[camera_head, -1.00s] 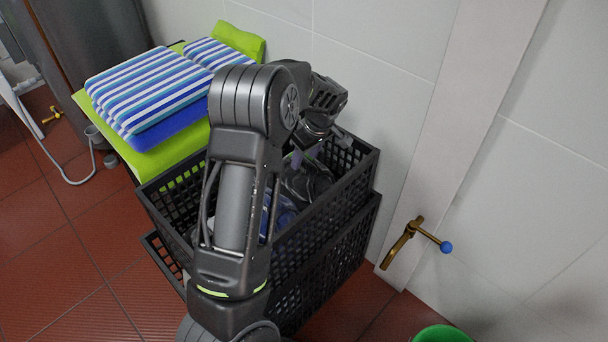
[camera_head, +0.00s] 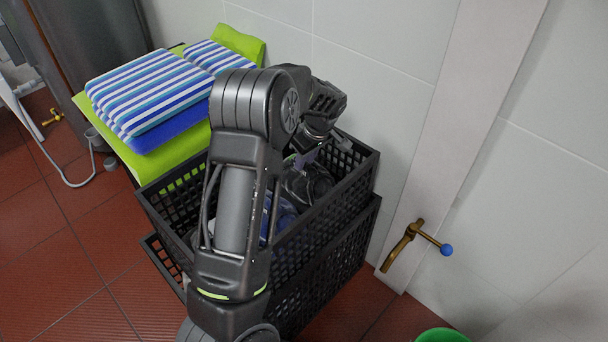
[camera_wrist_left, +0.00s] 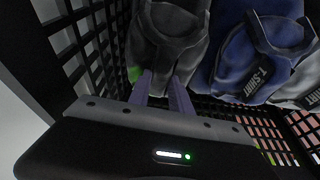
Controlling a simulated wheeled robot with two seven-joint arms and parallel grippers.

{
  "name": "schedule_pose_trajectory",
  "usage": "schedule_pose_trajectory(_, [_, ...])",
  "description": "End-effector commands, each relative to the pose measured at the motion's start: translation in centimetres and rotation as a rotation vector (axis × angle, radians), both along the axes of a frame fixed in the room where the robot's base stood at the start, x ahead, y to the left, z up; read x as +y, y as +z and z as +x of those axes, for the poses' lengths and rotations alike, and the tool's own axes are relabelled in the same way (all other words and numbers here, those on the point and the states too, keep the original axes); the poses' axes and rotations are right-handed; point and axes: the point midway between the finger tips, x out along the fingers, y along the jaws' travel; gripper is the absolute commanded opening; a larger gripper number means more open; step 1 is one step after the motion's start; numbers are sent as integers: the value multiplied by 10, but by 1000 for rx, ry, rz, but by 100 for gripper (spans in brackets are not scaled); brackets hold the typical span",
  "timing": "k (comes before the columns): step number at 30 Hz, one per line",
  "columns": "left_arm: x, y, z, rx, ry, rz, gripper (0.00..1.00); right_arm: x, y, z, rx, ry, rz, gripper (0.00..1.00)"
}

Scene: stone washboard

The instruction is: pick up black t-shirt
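The black t-shirt (camera_head: 310,184) is a dark grey, bunched cloth inside the upper black basket (camera_head: 340,205). In the left wrist view the black t-shirt (camera_wrist_left: 172,28) lies directly beyond my fingers. My left gripper (camera_head: 306,158) reaches down into the basket at its back corner. Its two purple fingers (camera_wrist_left: 162,82) are close together with dark cloth between them, so it looks shut on the black t-shirt. My left arm hides part of the basket's contents. My right gripper is out of view.
A blue t-shirt (camera_wrist_left: 255,55) with a printed label lies beside the black one; it also shows in the head view (camera_head: 281,215). Striped folded towels (camera_head: 150,90) are stacked left of the basket. A brass tap (camera_head: 405,243) sticks out from the wall at the right.

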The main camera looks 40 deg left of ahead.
Motion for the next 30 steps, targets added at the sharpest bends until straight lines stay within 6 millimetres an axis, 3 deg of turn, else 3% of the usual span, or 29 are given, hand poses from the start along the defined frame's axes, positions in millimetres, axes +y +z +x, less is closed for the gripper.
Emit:
schedule_pose_trajectory(9, [0,0,0,0,0,0,0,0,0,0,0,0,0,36])
schedule_pose_trajectory(30, [0,0,0,0,0,0,0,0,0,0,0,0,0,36])
